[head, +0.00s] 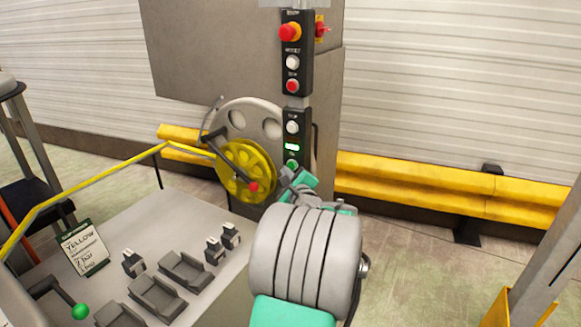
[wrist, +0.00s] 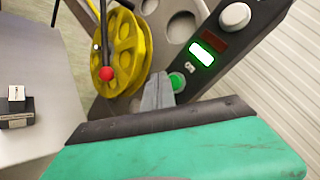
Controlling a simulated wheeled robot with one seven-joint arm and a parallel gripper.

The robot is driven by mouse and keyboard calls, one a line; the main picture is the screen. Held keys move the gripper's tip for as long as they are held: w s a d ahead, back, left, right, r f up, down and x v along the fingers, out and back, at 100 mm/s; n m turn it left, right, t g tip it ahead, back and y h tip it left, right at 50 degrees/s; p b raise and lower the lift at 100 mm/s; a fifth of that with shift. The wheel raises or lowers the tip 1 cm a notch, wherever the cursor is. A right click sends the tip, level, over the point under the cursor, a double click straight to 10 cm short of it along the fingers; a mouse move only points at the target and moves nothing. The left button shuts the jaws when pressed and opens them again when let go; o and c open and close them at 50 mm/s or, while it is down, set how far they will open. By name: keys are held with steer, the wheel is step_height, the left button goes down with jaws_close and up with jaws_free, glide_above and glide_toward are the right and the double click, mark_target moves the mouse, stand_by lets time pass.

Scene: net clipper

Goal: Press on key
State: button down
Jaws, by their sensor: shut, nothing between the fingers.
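The control box (head: 292,130) is a dark upright panel on the machine's column. Its on key is a round green button (head: 292,164) at the bottom, which also shows in the wrist view (wrist: 178,82). Above it a rectangular light (head: 292,147) glows green, and it is bright in the wrist view (wrist: 201,54). My gripper (head: 288,176) is shut and empty. In the wrist view its grey fingertips (wrist: 158,90) are just left of the green button and overlap its edge. I cannot tell whether they touch it.
A yellow wheel (head: 245,171) with a red-knobbed crank stands close left of my gripper. A white button (head: 292,127) sits above the light, and an upper box holds a red stop button (head: 289,32). A grey console (head: 190,220) with levers is front left.

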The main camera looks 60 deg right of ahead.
steer(key=shift+s+a+p, duration=0.15)
steer(key=shift+a+p, duration=0.25)
steer(key=shift+a, duration=0.85)
steer(key=shift+s+a+p, duration=0.1)
steer(key=shift+a+p, duration=0.25)
steer(key=shift+a, duration=0.9)
